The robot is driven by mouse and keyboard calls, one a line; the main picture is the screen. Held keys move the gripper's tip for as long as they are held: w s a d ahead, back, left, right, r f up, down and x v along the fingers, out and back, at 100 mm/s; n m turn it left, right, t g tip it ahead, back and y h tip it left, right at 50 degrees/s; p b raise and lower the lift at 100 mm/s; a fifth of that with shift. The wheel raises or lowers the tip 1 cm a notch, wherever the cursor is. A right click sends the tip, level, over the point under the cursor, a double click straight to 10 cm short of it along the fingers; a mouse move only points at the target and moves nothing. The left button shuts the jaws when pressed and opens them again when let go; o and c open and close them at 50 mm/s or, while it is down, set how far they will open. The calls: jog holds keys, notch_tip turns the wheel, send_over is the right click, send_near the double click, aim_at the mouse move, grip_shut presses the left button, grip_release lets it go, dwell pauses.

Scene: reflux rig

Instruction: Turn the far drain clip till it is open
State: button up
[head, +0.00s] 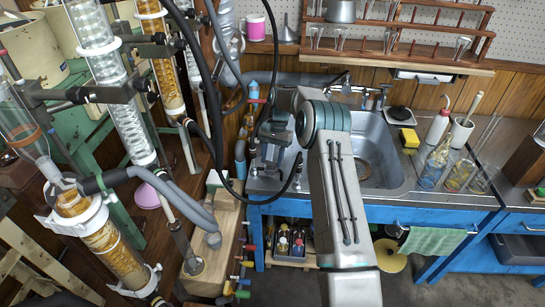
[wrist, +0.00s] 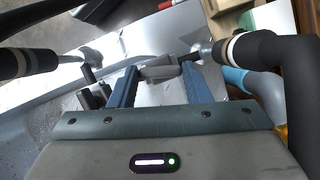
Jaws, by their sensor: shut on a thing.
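In the wrist view my gripper (wrist: 160,80) has its two blue-grey fingers on either side of a small grey piece, which I take to be the far drain clip (wrist: 158,71). The piece lies across between the fingertips, beside a metal fitting on a black hose (wrist: 270,55) with a pale band. In the head view my gripper (head: 270,152) is low at the left edge of the sink, and the clip is hidden there behind my gripper and arm. I cannot tell how far the clip is turned.
The steel sink (head: 375,165) lies right of my gripper. Black hoses hang close on its left, beside the glass columns (head: 165,80). A blue pipe (head: 240,158) stands just left. Another dark hose end (wrist: 30,62) is near the left finger in the wrist view.

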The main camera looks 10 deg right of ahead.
jog(key=shift+n, duration=0.3)
dwell(0.4)
jog(key=o, duration=1)
jog(key=shift+r, duration=0.1)
jog(key=p+v, duration=0.5)
jog(key=v, duration=0.8)
jog(key=shift+w+a+r, duration=0.15)
jog(key=shift+r, duration=0.1)
